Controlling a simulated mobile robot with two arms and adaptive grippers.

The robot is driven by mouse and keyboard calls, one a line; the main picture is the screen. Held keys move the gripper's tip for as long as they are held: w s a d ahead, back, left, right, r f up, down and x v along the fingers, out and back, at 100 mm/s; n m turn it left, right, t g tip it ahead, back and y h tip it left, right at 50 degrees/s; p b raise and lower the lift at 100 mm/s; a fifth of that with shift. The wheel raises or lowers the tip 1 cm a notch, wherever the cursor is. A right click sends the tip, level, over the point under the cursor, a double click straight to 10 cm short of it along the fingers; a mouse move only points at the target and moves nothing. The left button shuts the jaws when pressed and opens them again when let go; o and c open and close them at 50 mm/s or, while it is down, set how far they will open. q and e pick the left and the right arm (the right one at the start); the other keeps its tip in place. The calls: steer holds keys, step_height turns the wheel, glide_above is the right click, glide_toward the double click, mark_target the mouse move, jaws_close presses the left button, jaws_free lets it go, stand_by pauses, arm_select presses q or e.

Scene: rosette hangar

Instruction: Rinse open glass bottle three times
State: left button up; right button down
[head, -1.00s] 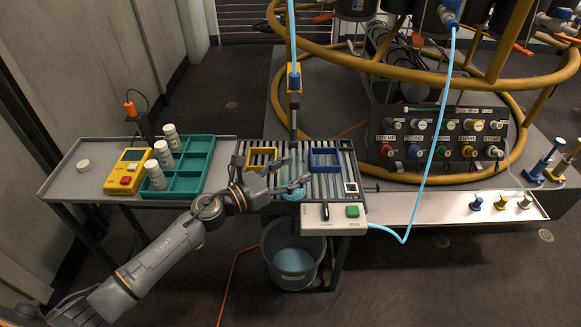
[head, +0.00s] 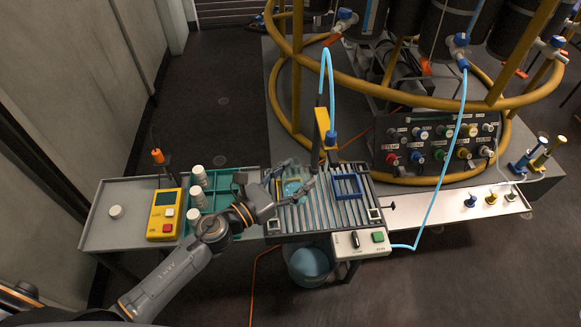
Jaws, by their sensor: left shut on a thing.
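My left gripper (head: 301,180) is shut on a clear glass bottle (head: 293,189) with a pale blue-green tint, partly hidden by the fingers. The bottle is over the left part of the slatted drain rack (head: 325,212), at the yellow square frame (head: 281,184). I cannot tell whether it rests inside that frame or hangs above it. A spout (head: 324,125) with a yellow body and a blue hose stands behind the rack, to the right of the bottle. I see no water running. My right gripper is not in view.
A blue square frame (head: 347,195) on the rack looks empty. A control box (head: 360,242) with a green button is at the rack's front right. A bucket (head: 309,266) stands below. A teal tray (head: 222,190) with white-capped bottles and a yellow meter (head: 165,214) are left.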

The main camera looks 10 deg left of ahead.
arm_select(q)
steer(key=shift+s+d+f+n, duration=0.1)
steer(key=shift+d+f+n, duration=0.05)
steer(key=shift+f+n, duration=0.15)
steer(key=f+n, duration=0.2)
steer(key=d+f+n+b, duration=0.1)
steer(key=f+n, duration=0.1)
steer(key=s+f+n+b, duration=0.1)
steer(key=f+n, duration=0.1)
steer(key=n, duration=0.1)
steer(key=shift+s+d+f, duration=0.1)
steer(key=shift+d+f, duration=0.15)
steer(key=shift+d, duration=0.1)
step_height(320, 180, up, 2)
steer(key=s+d+n+p, duration=0.2)
steer(key=d+n+p, duration=0.1)
steer(key=n+p, duration=0.35)
step_height(320, 180, up, 5)
steer(key=n+p, duration=0.7)
steer(key=n, duration=0.7)
glide_above(296, 204)
steer(key=d, duration=0.2)
steer(key=shift+w+r, duration=0.15)
steer(key=shift+w, duration=0.15)
